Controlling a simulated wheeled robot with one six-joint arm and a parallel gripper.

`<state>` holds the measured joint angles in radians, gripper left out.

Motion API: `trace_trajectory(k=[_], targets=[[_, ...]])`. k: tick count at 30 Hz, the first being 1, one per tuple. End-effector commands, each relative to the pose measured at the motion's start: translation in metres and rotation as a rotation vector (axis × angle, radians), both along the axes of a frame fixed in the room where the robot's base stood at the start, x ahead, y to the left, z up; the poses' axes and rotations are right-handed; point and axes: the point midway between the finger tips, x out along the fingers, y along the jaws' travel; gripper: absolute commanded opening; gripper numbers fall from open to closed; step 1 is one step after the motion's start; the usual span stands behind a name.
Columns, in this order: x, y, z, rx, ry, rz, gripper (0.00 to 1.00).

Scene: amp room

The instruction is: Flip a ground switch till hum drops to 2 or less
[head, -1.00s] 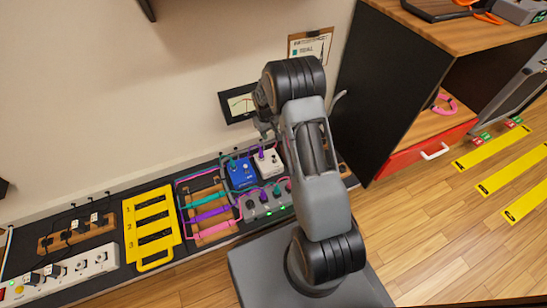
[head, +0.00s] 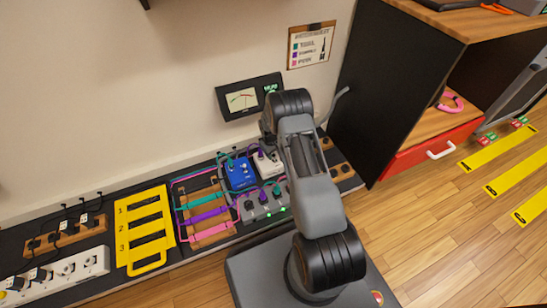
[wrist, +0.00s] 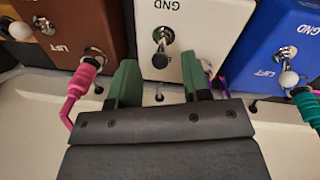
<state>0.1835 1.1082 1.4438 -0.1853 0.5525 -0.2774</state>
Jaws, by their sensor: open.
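A white box (wrist: 178,18) marked GND, with a metal toggle switch (wrist: 162,36), is at the top middle of the wrist view. My gripper (wrist: 160,66) is open and empty, its two green fingers spread left and right of the toggle's line. I cannot tell whether a finger touches it. A brown box (wrist: 85,25) is at left and a blue box (wrist: 262,35) at right, each with GND and LIFT switches. In the head view the blue box (head: 240,172) and white box (head: 268,166) stand on the bench. A needle meter (head: 242,99) hangs above; its digits are too small to read.
A pink cable (wrist: 73,95) lies left of my fingers and a purple cable (wrist: 219,84) close to the right finger. A yellow rack (head: 124,232), a wooden cable rack (head: 204,220) and a power strip (head: 68,268) are at left. A dark cabinet (head: 384,90) stands at right.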

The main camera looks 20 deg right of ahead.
Motion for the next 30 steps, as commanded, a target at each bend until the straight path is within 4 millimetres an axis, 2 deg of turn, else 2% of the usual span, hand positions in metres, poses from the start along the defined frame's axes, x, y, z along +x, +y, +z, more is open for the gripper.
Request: trace_trajectory(k=[1,6,17,30], targets=[[0.0,-0.001,-0.007,0.0,0.0,0.0,0.44],[0.0,-0.002,-0.016,0.0,0.0,0.0,0.44],[0.0,-0.002,-0.017,0.0,0.0,0.0,0.44],[0.0,-0.002,-0.017,0.0,0.0,0.0,0.02]])
